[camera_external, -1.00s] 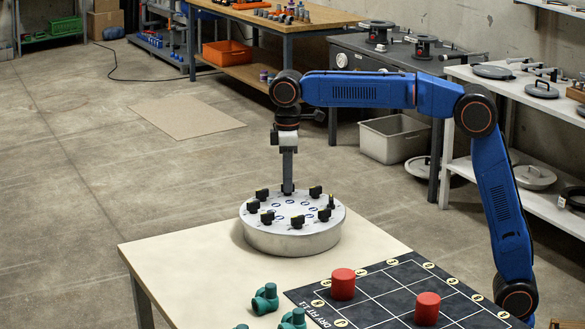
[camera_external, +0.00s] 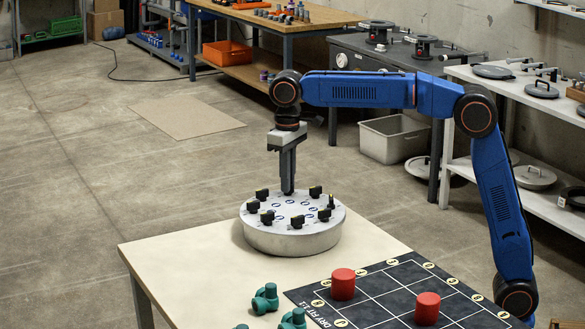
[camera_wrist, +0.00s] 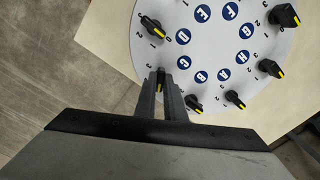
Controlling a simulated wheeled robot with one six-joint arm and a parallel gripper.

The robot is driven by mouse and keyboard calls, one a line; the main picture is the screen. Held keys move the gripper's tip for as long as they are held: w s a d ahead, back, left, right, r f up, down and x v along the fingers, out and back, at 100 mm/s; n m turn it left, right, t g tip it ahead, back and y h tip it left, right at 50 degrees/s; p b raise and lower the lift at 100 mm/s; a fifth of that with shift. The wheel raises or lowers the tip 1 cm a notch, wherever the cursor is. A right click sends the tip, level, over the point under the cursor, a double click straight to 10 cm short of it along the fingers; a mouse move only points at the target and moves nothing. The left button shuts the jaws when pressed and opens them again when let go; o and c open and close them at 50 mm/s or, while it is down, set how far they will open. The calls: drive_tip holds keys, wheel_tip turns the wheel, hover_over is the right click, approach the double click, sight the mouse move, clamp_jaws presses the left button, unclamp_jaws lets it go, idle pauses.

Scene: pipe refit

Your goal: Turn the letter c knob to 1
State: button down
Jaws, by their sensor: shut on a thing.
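A round grey dial unit (camera_external: 290,240) sits on the table, with a ring of black knobs on its top. Each knob has a yellow pointer mark, and blue letter discs sit inside the ring. My gripper (camera_external: 288,191) points straight down at the far side of the ring. In the wrist view my gripper (camera_wrist: 160,90) is shut on a black knob (camera_wrist: 160,78), one finger on each side. The nearest blue disc (camera_wrist: 184,62) shows a letter I cannot read for sure.
Neighbouring knobs stand close by, one at the upper left (camera_wrist: 152,28) and one at the lower right (camera_wrist: 194,103). A black grid mat (camera_external: 385,300) with red cylinders (camera_external: 343,284) and green fittings (camera_external: 265,299) lie nearer on the table.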

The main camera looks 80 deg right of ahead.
idle(0.3)
drive_tip(key=c, duration=1.8)
unclamp_jaws()
drive_tip(key=shift+c, duration=0.2)
wheel_tip(320, 180, up, 17)
drive_tip(key=shift+r, duration=0.15)
drive_tip(key=shift+s, duration=0.1)
